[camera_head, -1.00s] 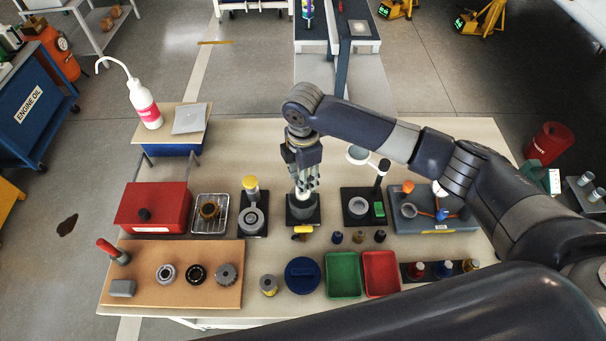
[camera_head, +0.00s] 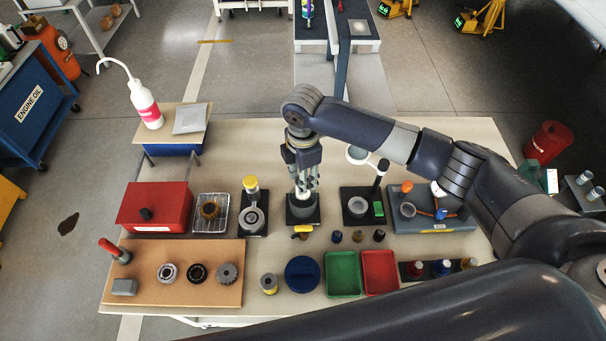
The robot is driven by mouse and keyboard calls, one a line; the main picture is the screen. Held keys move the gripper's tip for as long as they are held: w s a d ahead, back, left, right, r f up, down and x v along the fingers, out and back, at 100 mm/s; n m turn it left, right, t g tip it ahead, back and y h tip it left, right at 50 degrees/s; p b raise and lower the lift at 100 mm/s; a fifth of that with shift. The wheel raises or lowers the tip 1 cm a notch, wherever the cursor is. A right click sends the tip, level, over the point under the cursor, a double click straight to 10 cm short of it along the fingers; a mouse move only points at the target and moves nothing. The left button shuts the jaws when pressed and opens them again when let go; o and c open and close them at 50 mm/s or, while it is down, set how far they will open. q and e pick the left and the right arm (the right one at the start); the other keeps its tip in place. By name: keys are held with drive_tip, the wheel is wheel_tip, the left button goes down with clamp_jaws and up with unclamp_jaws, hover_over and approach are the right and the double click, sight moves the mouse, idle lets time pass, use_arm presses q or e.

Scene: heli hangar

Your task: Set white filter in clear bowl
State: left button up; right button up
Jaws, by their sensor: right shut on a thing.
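My right gripper (camera_head: 304,188) points straight down at the middle of the table. It is shut on a small white piece, which looks like the white filter (camera_head: 303,198). The filter is low over a black square stand (camera_head: 315,216) with a pale round part on it. The fingers and the filter hide most of what is on the stand. I cannot make out the clear bowl for sure, or whether the filter touches anything below. My left gripper is not in view.
Left of the stand are a black base with a grey ring (camera_head: 252,217), a wire rack (camera_head: 211,226) and a red box (camera_head: 152,208). Right are another black stand (camera_head: 357,222) and a grey-blue tray (camera_head: 437,225). Green (camera_head: 343,291) and red (camera_head: 380,288) trays lie in front.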

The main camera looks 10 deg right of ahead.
drive_tip(key=shift+f+b, duration=1.3)
drive_tip(key=shift+f, duration=1.9)
idle(0.5)
drive_tip(key=o, duration=1.1)
wheel_tip(320, 180, up, 7)
drive_tip(key=p, duration=0.7)
drive_tip(key=shift+p, duration=0.35)
drive_tip(key=shift+s, duration=0.1)
